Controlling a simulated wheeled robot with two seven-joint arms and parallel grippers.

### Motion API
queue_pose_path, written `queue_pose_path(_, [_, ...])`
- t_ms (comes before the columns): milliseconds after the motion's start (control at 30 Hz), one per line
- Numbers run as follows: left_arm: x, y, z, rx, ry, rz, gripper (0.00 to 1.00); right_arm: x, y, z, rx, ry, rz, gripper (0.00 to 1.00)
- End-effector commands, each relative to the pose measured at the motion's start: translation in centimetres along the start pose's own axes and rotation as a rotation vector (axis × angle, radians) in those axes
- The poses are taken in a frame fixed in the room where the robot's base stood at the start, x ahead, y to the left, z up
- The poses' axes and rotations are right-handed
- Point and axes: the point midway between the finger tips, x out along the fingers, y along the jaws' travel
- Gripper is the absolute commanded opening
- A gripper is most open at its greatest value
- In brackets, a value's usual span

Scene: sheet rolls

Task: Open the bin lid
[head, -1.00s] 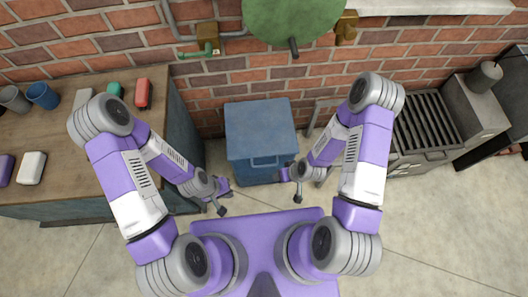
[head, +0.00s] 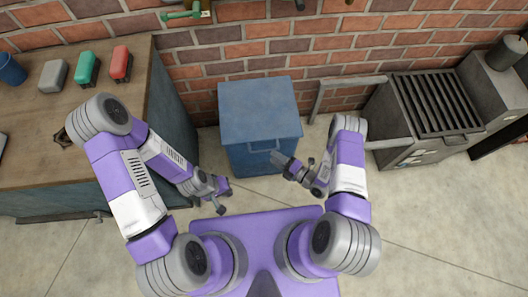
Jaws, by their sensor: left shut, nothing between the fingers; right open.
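The blue bin (head: 257,158) stands on the floor against the brick wall, ahead of me. Its flat blue lid (head: 258,107) is down, and a handle (head: 264,147) shows at the front, just below the lid edge. My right gripper (head: 289,164) is open, just right of and a little below the handle in the picture; I cannot tell whether it touches the bin. My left gripper (head: 222,198) is shut and empty, left of the bin's front and nearer to me, apart from it.
A wooden workbench (head: 40,140) stands at the left with grey, green and red boxes and a blue cup (head: 11,69). A grill (head: 425,110) stands at the right. A green tap (head: 187,15) is on the wall. Floor in front of the grill is clear.

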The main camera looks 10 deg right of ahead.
Motion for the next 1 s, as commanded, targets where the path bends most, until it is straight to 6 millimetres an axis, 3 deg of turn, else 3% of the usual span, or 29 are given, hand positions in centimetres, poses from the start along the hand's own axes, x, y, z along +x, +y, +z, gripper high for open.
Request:
queue_pose_path(200, [1.2, -0.5, -0.1, 0.000, 0.000, 0.000, 0.00, 3.7, -0.1, 0.0, 0.000, 0.002, 0.001, 0.42])
queue_pose_path(400, [1.8, -0.7, -0.1, 0.000, 0.000, 0.000, 0.00, 6.0, -0.1, 0.1, 0.002, -0.001, -0.001, 0.42])
queue_pose_path(767, [1.9, -0.7, -0.1, 0.000, 0.000, 0.000, 0.00, 6.5, 0.1, 0.1, 0.004, -0.003, -0.002, 0.42])
queue_pose_path(1000, [1.9, -0.7, -0.1, 0.000, 0.000, 0.000, 0.00, 6.5, 0.0, 0.1, 0.004, -0.003, -0.002, 0.05])
